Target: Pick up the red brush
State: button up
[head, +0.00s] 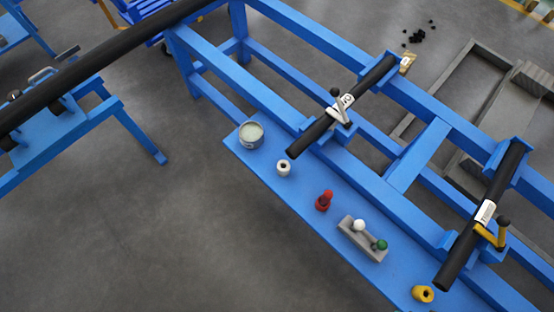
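A small red object (324,200), which looks like the red brush, stands on the blue shelf (302,200) along the front of the blue frame. It has a narrow top and a wider base; it is too small to make out bristles. It stands between a white ring and a grey block. Nothing covers it. My gripper is not in view.
On the shelf are a tin (251,133), a white ring (283,168), a grey block (363,240) with white and green knobs, and a yellow ring (423,294). Black bars (340,108) with handles cross the frame behind. The floor in front (190,230) is clear.

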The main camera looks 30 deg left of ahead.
aim_at(327, 195)
jog(key=u, duration=0.45)
jog(key=z, duration=1.8)
jog(key=u, duration=1.8)
jog(key=i+j+z, duration=0.2)
jog(key=j, duration=0.2)
jog(key=i+j+z, duration=0.2)
jog(key=j, duration=0.2)
jog(key=k, duration=0.1)
